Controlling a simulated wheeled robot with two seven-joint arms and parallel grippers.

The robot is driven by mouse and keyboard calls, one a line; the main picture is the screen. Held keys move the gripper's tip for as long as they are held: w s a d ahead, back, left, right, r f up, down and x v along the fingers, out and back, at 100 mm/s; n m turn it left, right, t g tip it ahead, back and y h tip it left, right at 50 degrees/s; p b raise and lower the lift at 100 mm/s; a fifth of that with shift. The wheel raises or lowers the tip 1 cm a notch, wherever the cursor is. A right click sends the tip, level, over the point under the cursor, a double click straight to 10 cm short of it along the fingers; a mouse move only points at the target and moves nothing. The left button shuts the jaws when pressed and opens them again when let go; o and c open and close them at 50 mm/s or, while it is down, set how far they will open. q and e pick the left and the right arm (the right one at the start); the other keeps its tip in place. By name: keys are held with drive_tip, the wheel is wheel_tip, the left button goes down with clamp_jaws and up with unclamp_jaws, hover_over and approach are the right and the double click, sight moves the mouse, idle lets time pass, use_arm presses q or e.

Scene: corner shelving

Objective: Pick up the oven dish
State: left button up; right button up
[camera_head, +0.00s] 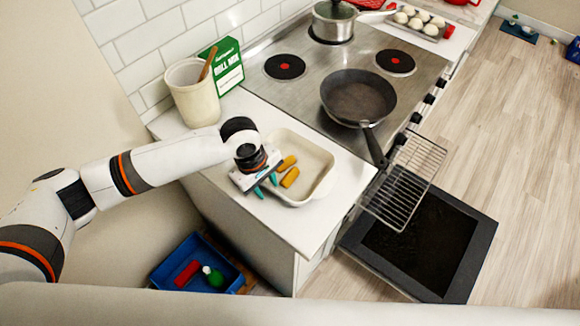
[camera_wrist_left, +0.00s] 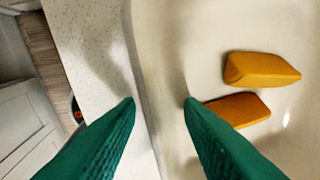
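The oven dish (camera_head: 313,162) is a cream rectangular dish on the white counter. It also fills the right side of the left wrist view (camera_wrist_left: 205,40). Two orange-yellow pieces of food (camera_head: 289,178) lie inside it. My left gripper (camera_head: 266,187) is at the dish's near-left side, pointing down. Its teal fingers are apart in the left wrist view (camera_wrist_left: 160,100), one over the counter outside the dish wall and one inside, with the wall between them. I cannot tell whether either finger touches the wall. My right gripper is not in view.
A steel hob with a black frying pan (camera_head: 358,97) and a pot (camera_head: 334,22) lies behind the dish. A utensil crock (camera_head: 192,92) and a green box (camera_head: 223,66) stand at the back left. The oven door (camera_head: 480,228) is open, and a wire rack (camera_head: 405,178) sticks out.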

use_arm(q)
drive_tip(key=shift+f, duration=0.15)
idle(0.4)
clamp_jaws()
drive_tip(key=shift+s+f, duration=0.2)
idle(1.1)
drive_tip(key=shift+r, duration=0.1)
